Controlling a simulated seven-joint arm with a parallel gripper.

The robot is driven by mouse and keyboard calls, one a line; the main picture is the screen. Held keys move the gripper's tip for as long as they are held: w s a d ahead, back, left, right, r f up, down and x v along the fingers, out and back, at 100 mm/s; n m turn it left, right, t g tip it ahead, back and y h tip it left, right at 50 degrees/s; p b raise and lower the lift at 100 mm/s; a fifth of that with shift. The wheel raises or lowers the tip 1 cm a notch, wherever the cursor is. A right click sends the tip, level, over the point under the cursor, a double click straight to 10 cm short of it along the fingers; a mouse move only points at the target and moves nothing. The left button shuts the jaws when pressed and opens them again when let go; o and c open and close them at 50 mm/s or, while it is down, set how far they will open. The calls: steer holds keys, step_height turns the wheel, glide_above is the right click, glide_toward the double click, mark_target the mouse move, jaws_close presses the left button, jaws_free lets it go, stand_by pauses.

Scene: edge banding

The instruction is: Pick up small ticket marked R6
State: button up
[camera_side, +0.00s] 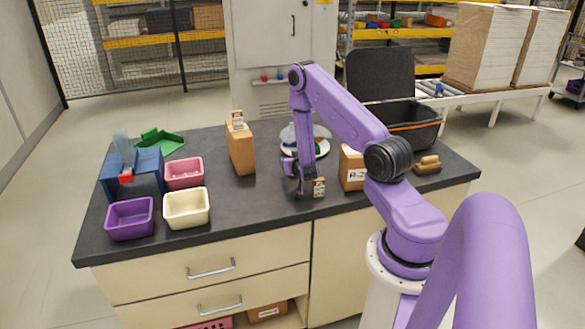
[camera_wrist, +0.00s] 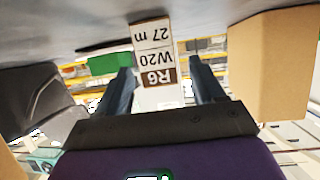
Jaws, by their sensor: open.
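The small ticket marked R6 (camera_wrist: 155,62) shows upside down in the wrist view, with W20 and 27 m on its white part and R6 on a brown band. In the side view the small ticket (camera_side: 319,187) stands near the worktop's front edge, beside my gripper (camera_side: 304,192). My gripper is low over the worktop and open. In the wrist view its two dark fingers lie on either side of the ticket, with gaps visible. I cannot tell whether either finger touches it.
A cardboard box (camera_side: 352,170) stands close on the right; a taller box (camera_side: 241,150) with a tag on top stands left. A white plate (camera_side: 318,143) is behind my gripper. Purple (camera_side: 130,218), cream (camera_side: 187,208) and pink (camera_side: 184,173) bins are at left. The front middle worktop is clear.

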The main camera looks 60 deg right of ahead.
steer(key=shift+w+d+f, duration=0.2)
steer(key=shift+w+d, duration=0.1)
steer(key=shift+d, duration=0.1)
steer(key=c, duration=1)
steer(key=shift+c, duration=0.2)
steer(key=shift+r, duration=0.15)
